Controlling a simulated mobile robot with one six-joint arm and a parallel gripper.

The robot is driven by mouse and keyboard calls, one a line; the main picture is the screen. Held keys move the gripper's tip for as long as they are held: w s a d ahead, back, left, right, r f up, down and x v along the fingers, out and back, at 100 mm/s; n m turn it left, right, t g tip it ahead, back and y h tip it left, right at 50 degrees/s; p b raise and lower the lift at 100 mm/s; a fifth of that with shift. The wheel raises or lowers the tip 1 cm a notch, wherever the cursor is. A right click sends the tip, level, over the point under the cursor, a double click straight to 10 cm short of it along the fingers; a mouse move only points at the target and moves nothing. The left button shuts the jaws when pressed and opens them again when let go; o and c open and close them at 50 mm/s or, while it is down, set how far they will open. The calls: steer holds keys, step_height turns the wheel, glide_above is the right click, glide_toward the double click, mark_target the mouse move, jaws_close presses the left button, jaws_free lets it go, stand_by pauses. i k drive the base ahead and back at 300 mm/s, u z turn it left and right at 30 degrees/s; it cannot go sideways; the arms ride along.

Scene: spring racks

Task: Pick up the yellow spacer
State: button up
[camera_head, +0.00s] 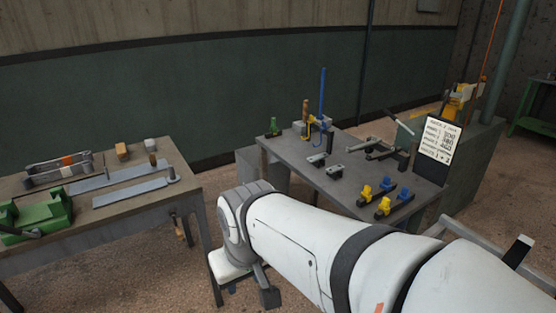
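Two small yellow pieces stand near the front right of the right-hand table. One yellow piece (366,191) is a little farther back, and the other (384,204) is nearer the front edge. Each stands on a dark base next to a blue piece. I cannot tell which of them is the yellow spacer. My arm reaches in from the lower right. My gripper (249,284) hangs at its far end, low in the gap between the tables and well left of the yellow pieces. It is partly hidden, and I cannot see whether its fingers are apart.
The right table (285,155) also carries blue pieces (405,195), grey blocks (335,171), a metal clamp-like tool (375,148), a tall blue rod (322,92) and a written board (440,138). The left table (105,228) holds a green vise-like block (40,213) and flat metal bars (130,193).

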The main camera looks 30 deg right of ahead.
mark_target(366, 193)
steer(key=z, duration=0.75)
steer(key=i, duration=1.5)
steer(key=z, duration=0.95)
steer(key=k, duration=0.8)
steer(key=z, duration=0.2)
steer(key=i, duration=0.85)
steer(key=u, duration=0.1)
